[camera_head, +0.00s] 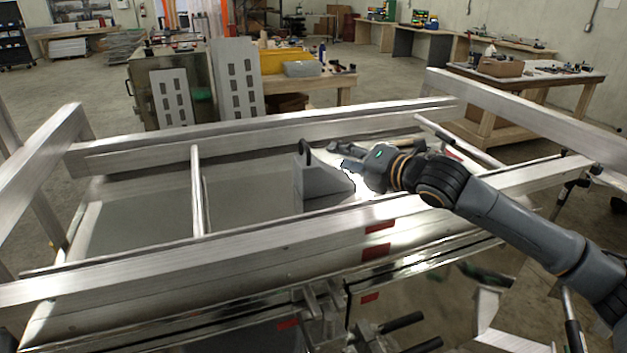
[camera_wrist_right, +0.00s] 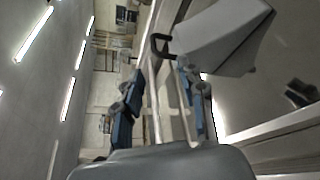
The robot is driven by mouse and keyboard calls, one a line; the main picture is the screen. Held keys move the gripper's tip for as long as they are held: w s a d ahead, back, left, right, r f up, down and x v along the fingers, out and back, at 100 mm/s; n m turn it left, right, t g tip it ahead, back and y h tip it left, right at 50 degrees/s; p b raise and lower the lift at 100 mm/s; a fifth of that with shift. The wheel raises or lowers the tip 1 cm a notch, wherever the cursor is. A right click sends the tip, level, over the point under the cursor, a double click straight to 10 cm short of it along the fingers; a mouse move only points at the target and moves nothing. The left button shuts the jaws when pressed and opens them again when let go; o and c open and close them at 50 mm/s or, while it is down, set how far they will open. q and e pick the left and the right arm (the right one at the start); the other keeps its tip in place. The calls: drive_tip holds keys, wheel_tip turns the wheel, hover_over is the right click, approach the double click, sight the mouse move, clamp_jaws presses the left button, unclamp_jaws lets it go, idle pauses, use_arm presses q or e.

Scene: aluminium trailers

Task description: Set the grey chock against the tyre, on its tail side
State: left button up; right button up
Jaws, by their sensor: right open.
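The grey chock (camera_head: 322,184) is a wedge with a black loop handle (camera_head: 305,152) at its tall left end. It sits on the trailer bed (camera_head: 245,188), its slope falling to the right. My right gripper (camera_head: 340,157) is open and empty, just above and behind the chock, fingers pointing left. In the right wrist view the chock (camera_wrist_right: 225,38) is at the upper right, and its handle shows beyond the fingertips of the gripper (camera_wrist_right: 160,78). The gripper appears apart from the handle. I cannot make out a tyre. My left gripper is not in view.
Aluminium rails (camera_head: 270,252) run along the near and far sides of the trailer. The bed between bar and chock is clear. A workbench (camera_head: 520,75) stands at the back right.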

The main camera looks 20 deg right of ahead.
sight(306, 143)
drive_tip(key=p+x, duration=0.1)
drive_tip(key=x, duration=0.3)
drive_tip(key=p+x, duration=0.2)
drive_tip(key=x, duration=0.2)
drive_tip(key=r+p+x, duration=0.1)
drive_tip(key=x, duration=0.4)
drive_tip(key=shift+a, duration=0.3)
drive_tip(key=shift+s+d, duration=0.1)
drive_tip(key=shift+c, duration=1)
clamp_jaws()
drive_tip(key=shift+r, duration=0.15)
